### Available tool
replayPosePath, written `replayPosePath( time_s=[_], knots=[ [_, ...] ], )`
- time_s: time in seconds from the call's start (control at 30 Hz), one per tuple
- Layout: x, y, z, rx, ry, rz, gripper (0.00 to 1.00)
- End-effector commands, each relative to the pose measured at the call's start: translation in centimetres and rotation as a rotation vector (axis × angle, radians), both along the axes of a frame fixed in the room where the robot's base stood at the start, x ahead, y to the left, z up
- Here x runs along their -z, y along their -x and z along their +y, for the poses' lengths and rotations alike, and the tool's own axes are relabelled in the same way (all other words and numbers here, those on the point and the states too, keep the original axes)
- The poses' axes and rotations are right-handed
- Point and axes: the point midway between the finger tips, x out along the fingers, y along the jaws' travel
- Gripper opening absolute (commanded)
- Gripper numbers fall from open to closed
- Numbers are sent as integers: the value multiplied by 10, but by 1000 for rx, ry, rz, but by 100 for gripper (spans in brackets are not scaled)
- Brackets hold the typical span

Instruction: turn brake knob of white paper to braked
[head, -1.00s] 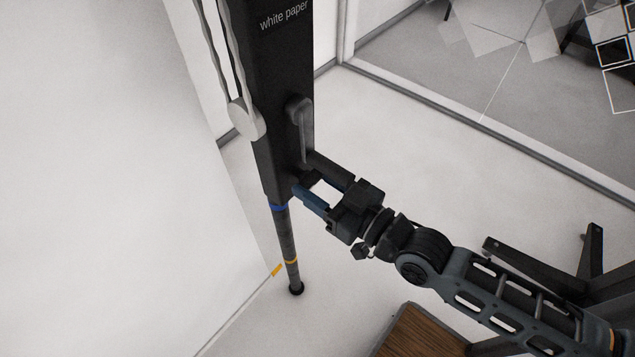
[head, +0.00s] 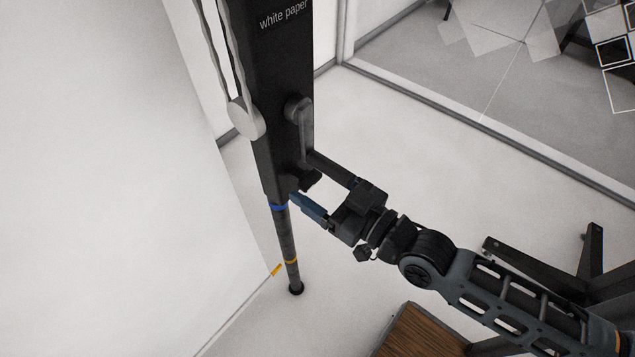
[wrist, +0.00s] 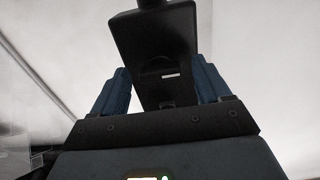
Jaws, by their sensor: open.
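The black column marked "white paper" (head: 277,70) stands upright left of centre in the head view. A small dark knob (head: 311,181) sticks out low on its right side; I take it for the brake knob. My gripper (head: 304,176) is open, with one finger above and one below the knob and a gap visible beside it. In the wrist view, the blue fingertips lie on both sides of the black housing (wrist: 140,38). A short white mark (wrist: 172,75) shows between them. I cannot tell whether it is on the knob or which way the knob points.
A grey crank handle (head: 303,125) hangs just above my gripper on the column. A light round fitting (head: 246,118) is on the column's left side. A large white panel (head: 100,180) fills the left. Dark metal legs (head: 592,250) and a wooden surface (head: 420,333) are lower right.

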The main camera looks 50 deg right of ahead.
Motion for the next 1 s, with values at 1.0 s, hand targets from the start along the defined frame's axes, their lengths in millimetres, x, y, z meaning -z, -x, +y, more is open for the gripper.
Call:
replayPosePath(
  time_s=[1.0],
  knots=[
    [0, 73, 0, 0, -1, 0, 77]
  ],
)
